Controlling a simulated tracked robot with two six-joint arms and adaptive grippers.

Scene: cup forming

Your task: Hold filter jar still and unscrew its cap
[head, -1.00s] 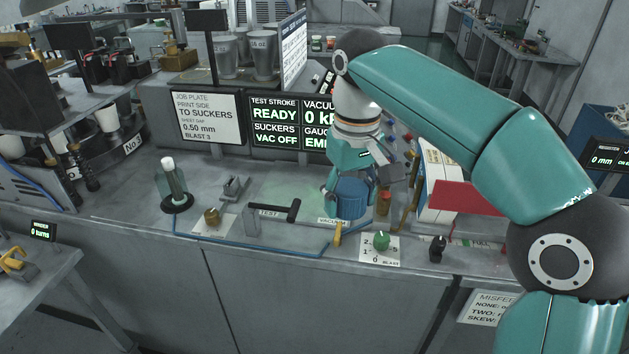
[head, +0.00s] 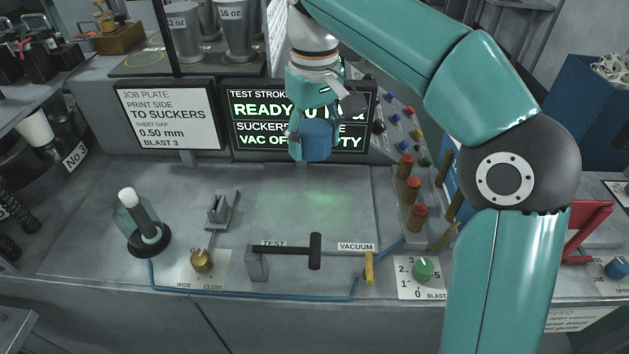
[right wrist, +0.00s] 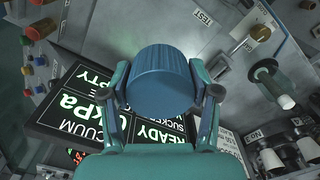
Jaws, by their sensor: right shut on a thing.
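A clear glass jar with a dark base and a white-topped insert (head: 135,220), apparently the filter jar, stands upright on the left of the bench. It also shows in the right wrist view (right wrist: 268,82). No cap sits on it. My right gripper (head: 315,146) is shut on a blue ribbed cap (head: 317,136), held in the air in front of the status screens, apart from the jar. In the right wrist view the cap (right wrist: 158,78) sits between both fingers. My left gripper is not in view, and nothing holds the jar.
A blue hose (head: 255,292) runs along the front from the jar to a yellow valve handle (head: 369,268). A black-handled test lever (head: 314,252), brass knob (head: 201,261) and green knob (head: 423,268) line the front.

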